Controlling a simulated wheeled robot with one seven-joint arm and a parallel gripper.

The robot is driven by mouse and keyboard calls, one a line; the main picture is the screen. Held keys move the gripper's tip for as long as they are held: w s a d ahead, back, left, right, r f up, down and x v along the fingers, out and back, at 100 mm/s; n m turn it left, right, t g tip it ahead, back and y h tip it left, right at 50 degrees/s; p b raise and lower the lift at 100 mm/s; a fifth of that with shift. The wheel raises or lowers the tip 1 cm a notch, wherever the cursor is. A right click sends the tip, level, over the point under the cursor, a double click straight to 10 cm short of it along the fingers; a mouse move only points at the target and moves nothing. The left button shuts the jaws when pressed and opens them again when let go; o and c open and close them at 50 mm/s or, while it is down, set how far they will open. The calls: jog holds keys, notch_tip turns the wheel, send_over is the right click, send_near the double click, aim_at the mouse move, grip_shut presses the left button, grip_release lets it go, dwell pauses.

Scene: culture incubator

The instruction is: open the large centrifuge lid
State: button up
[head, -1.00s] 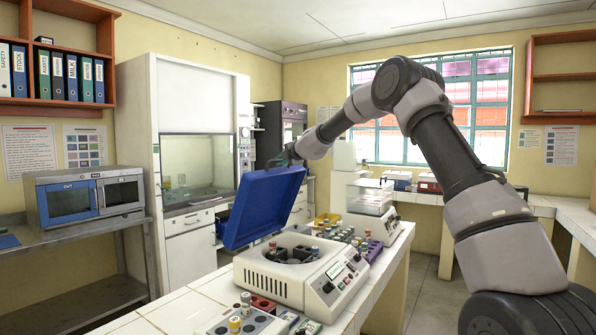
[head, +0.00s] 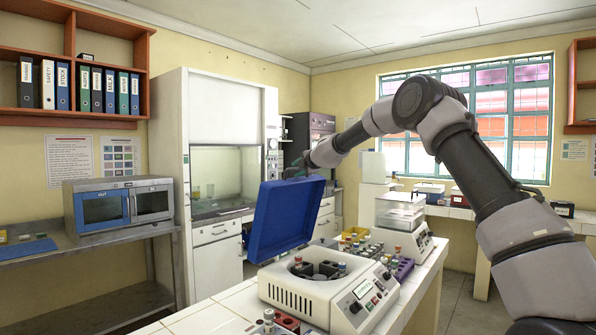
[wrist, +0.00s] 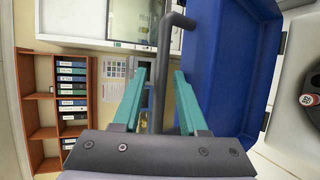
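The large centrifuge (head: 310,292) is a white box on the tiled bench, with its round rotor bowl uncovered. Its blue lid (head: 287,220) stands raised and tilted steeply at the back left of the body. My gripper (head: 298,168) is at the lid's upper edge and is small in the head view. In the wrist view my gripper (wrist: 159,70) has two teal fingers spread apart. A dark grey bent bar (wrist: 165,65), apparently the lid's handle, runs between them with visible gaps. The lid's blue underside (wrist: 232,70) fills the area right of the fingers.
Racks of tubes (head: 402,268) and a smaller device with a clear cover (head: 400,212) stand right of and behind the centrifuge. A microwave (head: 118,205) sits on the left bench. A white fume hood (head: 215,145) stands behind. Tubes crowd the bench's near edge.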

jog(key=shift+f, duration=0.15)
jog(key=v, duration=1.1)
jog(key=s+d+r+n+g, duration=0.1)
jog(key=s+d+r+n, duration=0.2)
jog(key=s+n, duration=0.5)
jog(key=s+d+r+n+g+y, duration=0.1)
jog(key=s+d+r+n, duration=0.2)
jog(key=s+n, duration=0.4)
jog(key=s+d+r+n, duration=0.3)
jog(key=s+n, duration=0.5)
jog(key=s+d+f+n+g+h, duration=0.1)
jog(key=s+d+f+n, duration=0.3)
jog(key=s, duration=0.4)
jog(key=s+d+f+n+g+h, duration=0.1)
jog(key=s+d+f+n+h, duration=0.2)
jog(key=s+d+n, duration=0.3)
jog(key=s+d+f+n+g+h, duration=0.1)
jog(key=s+d+f+n+h, duration=0.1)
jog(key=s+d+f+n, duration=0.4)
jog(key=s+n, duration=0.3)
jog(key=s, duration=0.2)
jog(key=shift+s+g, duration=0.3)
jog(key=shift+s, duration=0.1)
